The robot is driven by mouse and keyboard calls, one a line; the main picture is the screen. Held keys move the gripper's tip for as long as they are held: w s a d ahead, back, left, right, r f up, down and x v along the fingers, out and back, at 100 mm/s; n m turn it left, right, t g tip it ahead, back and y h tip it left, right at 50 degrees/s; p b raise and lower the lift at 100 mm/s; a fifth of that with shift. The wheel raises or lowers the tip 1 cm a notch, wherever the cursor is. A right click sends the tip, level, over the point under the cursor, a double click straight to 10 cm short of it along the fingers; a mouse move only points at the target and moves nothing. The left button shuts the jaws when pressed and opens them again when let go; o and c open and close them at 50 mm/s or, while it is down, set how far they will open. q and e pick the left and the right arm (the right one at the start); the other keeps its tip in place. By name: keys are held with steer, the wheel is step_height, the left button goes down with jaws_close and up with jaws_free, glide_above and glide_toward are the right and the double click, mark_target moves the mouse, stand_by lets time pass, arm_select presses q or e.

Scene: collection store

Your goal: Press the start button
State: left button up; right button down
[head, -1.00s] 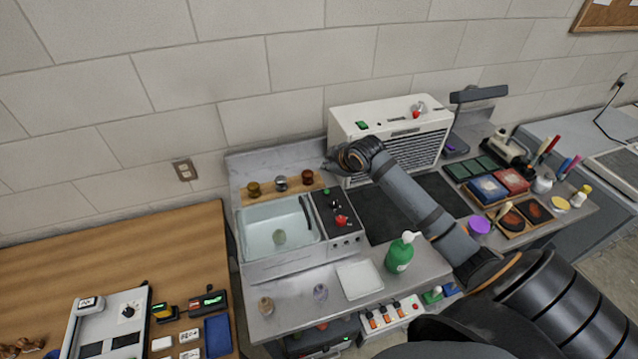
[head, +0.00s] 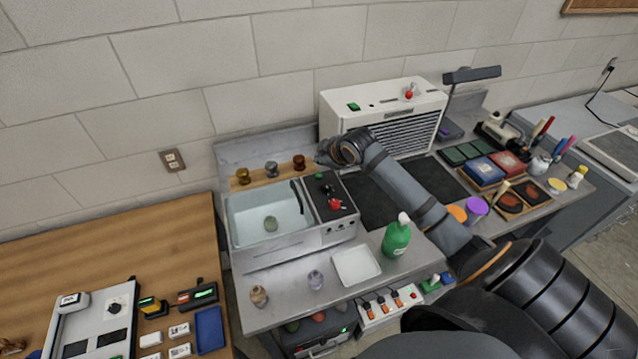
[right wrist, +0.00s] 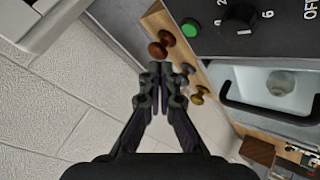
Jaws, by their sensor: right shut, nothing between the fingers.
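A dark control panel (head: 330,197) beside the sink-like basin carries a round green button (head: 319,176), a black dial and a red knob. The right wrist view shows this green button (right wrist: 190,27) beside the black dial (right wrist: 238,18); no start label is readable. My right gripper (head: 320,152) is shut and empty behind the panel, near the wall. In the right wrist view its fingertips (right wrist: 160,68) point at the knob ledge, apart from the green button. My left gripper is out of view.
Several metallic knobs stand on a wooden ledge (head: 258,178); a brown one (right wrist: 162,44) is close to my right fingertips. The white vented box (head: 335,110) stands right of my right gripper. A green bottle (head: 396,238) and white tray (head: 345,272) stand in front.

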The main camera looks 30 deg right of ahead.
mark_target(320, 177)
step_height(320, 177, down, 4)
steer(key=shift+r+b, duration=0.2)
steer(key=shift+b, duration=0.5)
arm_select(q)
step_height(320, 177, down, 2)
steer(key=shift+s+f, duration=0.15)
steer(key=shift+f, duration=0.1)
arm_select(e)
steer(key=shift+f, duration=0.1)
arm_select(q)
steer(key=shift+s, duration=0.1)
arm_select(e)
steer(key=shift+f, duration=0.4)
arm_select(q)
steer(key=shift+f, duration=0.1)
arm_select(e)
steer(key=shift+f, duration=0.4)
stand_by(0.6)
stand_by(0.3)
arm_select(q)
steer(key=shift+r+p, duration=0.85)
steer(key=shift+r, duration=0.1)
arm_select(e)
steer(key=shift+r, duration=0.8)
